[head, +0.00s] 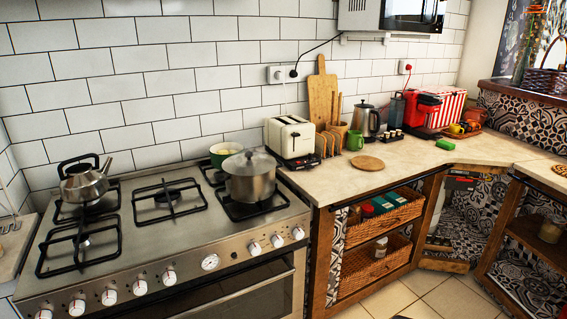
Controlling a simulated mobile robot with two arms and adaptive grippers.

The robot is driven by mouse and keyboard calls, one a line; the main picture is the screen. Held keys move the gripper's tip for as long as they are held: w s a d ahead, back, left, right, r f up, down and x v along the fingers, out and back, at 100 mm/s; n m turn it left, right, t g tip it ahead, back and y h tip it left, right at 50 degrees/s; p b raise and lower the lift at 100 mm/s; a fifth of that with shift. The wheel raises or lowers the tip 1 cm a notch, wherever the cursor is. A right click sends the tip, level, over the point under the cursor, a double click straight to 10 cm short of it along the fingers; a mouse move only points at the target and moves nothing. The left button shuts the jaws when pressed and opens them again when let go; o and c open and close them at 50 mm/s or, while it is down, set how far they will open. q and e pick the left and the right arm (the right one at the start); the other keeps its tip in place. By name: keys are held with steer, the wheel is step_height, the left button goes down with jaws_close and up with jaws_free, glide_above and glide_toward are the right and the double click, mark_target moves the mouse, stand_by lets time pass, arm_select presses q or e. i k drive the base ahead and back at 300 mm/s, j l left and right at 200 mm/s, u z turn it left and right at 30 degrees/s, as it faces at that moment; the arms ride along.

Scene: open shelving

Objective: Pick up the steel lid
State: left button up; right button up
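The steel lid (249,161) sits on a steel pot (250,187), which stands on the right front burner of the stove. The lid has a small knob on top. The pot is upright. Neither of my grippers shows in the head view.
A kettle (84,182) stands on the stove's left back burner. A green pot (226,153) is behind the steel pot. A white toaster (290,137) stands close on the right, on the counter (335,183). The middle burner (168,200) is bare.

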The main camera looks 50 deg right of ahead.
mark_target(228, 165)
steer(key=z, duration=1.5)
steer(key=i+l, duration=0.2)
